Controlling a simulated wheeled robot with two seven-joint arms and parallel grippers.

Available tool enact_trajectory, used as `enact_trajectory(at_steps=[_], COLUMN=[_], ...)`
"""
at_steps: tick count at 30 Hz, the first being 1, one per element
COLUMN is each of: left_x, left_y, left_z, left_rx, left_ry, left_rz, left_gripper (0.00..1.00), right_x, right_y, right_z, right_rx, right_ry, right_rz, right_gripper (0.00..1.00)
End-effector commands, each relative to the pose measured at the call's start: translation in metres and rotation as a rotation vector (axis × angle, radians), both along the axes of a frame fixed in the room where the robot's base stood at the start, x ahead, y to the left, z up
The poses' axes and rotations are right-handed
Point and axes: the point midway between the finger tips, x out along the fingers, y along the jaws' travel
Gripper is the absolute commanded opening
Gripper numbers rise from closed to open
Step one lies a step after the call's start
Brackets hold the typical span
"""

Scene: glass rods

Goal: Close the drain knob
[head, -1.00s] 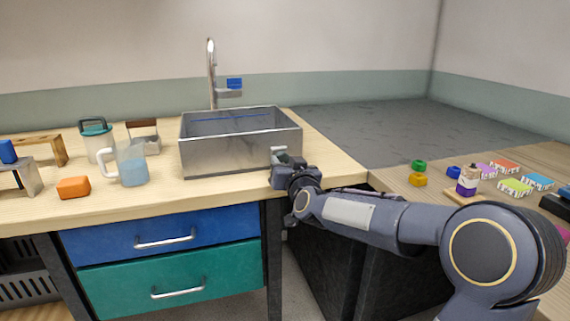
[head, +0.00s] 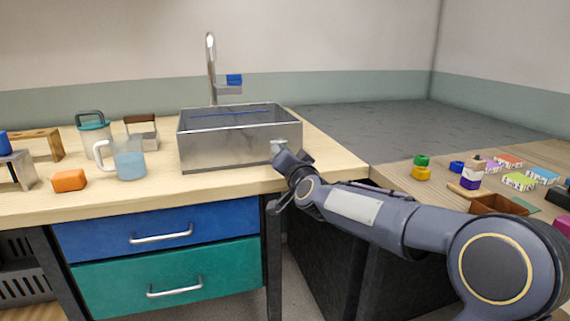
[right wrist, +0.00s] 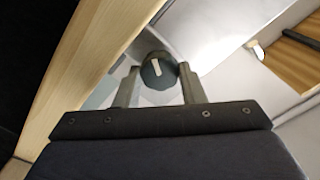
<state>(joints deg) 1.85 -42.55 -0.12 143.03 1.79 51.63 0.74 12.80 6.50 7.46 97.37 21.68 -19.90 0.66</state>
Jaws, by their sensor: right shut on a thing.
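The drain knob (right wrist: 158,70) is a dark round knob with a white mark on its face. In the right wrist view it sits between the two fingertips of my right gripper (right wrist: 159,80), which is shut on it. In the head view my right gripper (head: 280,148) is at the right front corner of the metal sink (head: 225,154); the knob cannot be made out there. My left gripper is not in view.
A faucet (head: 211,70) stands behind the sink. A measuring jug (head: 128,160), an orange block (head: 69,181) and a lidded cup (head: 95,135) stand to the left. Small coloured things and a brown tray (head: 497,205) lie on the right table.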

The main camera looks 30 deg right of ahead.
Motion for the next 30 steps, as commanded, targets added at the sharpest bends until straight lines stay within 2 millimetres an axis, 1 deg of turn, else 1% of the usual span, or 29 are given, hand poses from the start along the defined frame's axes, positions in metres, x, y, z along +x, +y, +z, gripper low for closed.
enact_trajectory(at_steps=[1, 12, 24, 30], left_x=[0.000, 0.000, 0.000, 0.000], left_y=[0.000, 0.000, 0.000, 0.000], left_z=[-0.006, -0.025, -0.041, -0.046], left_rx=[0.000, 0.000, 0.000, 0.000], left_ry=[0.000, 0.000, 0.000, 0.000], left_rz=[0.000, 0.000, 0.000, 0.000], left_gripper=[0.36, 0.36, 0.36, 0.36], right_x=[0.000, 0.000, 0.000, 0.000], right_y=[0.000, 0.000, 0.000, 0.000], right_z=[-0.003, -0.003, -0.002, -0.002], right_rx=[0.044, 0.387, 0.740, 0.875], right_ry=[-0.012, -0.092, -0.177, -0.209], right_rz=[0.000, 0.001, 0.001, 0.000], right_gripper=[0.14, 0.14, 0.14, 0.14])
